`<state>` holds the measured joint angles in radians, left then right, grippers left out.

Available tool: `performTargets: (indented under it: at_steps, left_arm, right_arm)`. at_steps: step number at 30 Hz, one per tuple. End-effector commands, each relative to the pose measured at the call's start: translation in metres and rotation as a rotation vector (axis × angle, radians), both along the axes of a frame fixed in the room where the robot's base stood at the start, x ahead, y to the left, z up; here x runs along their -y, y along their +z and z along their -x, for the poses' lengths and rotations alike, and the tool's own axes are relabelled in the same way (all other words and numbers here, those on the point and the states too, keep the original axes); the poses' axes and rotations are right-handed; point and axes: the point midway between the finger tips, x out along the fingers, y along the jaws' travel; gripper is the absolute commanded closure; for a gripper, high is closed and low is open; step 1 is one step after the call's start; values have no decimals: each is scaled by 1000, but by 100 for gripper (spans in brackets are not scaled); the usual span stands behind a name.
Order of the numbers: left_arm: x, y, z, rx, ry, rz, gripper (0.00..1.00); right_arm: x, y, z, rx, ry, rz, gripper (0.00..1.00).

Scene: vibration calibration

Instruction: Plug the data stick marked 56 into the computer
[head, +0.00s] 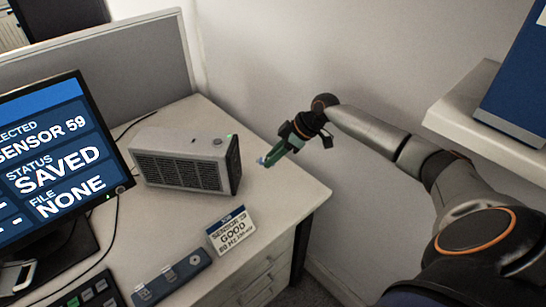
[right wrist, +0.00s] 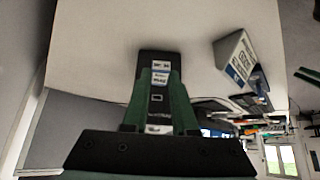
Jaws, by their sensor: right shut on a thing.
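The computer (head: 185,160) is a grey box with a vented side and a dark end panel (head: 234,165) facing right, on the desk. My right gripper (head: 268,157), with green fingers, is right of that panel, with a small gap showing between them. It is shut on a small data stick (head: 261,160), whose bluish tip points toward the panel. My left gripper is not in view.
A monitor (head: 50,160) reads SENSOR 59, SAVED, FILE NONE. A card (head: 231,230) marked GOOD, a blue-grey device (head: 172,278) and a keypad (head: 90,294) lie in front. A partition (head: 110,65) and wall stand behind. A shelf (head: 490,125) juts out at right.

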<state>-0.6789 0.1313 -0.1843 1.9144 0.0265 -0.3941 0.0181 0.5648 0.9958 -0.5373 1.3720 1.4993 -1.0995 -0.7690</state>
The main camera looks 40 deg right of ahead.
Motion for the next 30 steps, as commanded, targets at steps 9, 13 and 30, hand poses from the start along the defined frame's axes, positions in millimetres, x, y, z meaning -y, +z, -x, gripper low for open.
performTargets:
  at_steps: [9, 13, 30]
  left_arm:
    - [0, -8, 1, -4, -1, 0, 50]
    - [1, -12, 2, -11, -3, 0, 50]
    - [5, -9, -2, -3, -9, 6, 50]
  right_arm:
    - [-19, -1, -19, 1, 1, -2, 100]
    - [-25, -1, -26, 1, -1, -2, 100]
    - [-32, 0, -32, -2, 0, 0, 100]
